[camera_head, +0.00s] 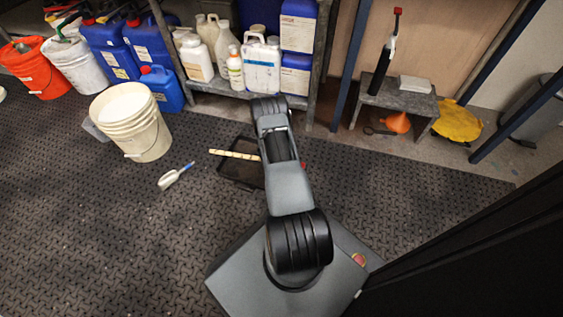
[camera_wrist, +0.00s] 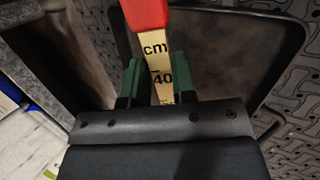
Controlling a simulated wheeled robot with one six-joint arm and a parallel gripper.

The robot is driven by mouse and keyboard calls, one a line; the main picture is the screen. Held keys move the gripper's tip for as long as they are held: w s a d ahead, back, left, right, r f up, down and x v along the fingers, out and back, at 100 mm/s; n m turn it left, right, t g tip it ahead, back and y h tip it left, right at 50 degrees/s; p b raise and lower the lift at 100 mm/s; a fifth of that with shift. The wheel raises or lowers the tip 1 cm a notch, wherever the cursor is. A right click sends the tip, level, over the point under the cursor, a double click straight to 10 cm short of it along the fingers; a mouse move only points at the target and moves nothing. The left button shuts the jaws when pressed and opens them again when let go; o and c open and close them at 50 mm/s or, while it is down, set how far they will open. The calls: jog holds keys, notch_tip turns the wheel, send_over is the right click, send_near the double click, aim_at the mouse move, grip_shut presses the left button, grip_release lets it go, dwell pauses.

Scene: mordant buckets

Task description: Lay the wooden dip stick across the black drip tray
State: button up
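The wooden dip stick (camera_head: 235,154) is pale, with a red end and printed "cm" and "40" marks in the wrist view (camera_wrist: 157,60). In the head view it juts left from behind my arm, over the far part of the black drip tray (camera_head: 240,175). A small red bit shows right of my arm. The tray's dark floor and raised rim lie behind the stick in the wrist view (camera_wrist: 225,55). My gripper's green fingers (camera_wrist: 160,80) flank the stick closely and appear closed on it. Whether the stick touches the tray rim cannot be told. My arm hides its middle.
A shelf with bottles and jugs (camera_head: 262,64) is behind. A grey stool (camera_head: 398,97) is at the back right. Floor at the front left is clear.

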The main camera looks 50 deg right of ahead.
jog(key=o, duration=0.5)
jog(key=p+v, duration=0.5)
jog(key=v, duration=0.9)
jog(key=shift+d+p, duration=0.1)
jog(key=shift+p, duration=0.2)
jog(key=shift+w+r, duration=0.1)
jog(key=w+a+r+m+p, duration=0.1)
jog(key=a+r+m+p, duration=0.15)
jog(key=r+p, duration=1.3)
jog(key=w+a+r+m+p, duration=0.15)
jog(key=a+r, duration=0.25)
jog(key=r, duration=2.4)
jog(key=s+a+r+t+y+p, duration=0.1)
jog(key=s+a+r+p, duration=0.3)
jog(key=r, duration=0.7)
jog(key=s+a+r+m+t+y+p, duration=0.1)
jog(key=s+a+r+y+p, duration=0.2)
jog(key=a+r+p, duration=0.6)
jog(key=s+a+r+y+p, duration=0.2)
jog(key=s+a+r+p, duration=0.4)
jog(key=r, duration=0.7)
jog(key=shift+s+a+r+m+t+p, duration=0.3)
jog(key=shift+s+m+t+p, duration=0.1)
jog(key=shift+s+p, duration=0.1)
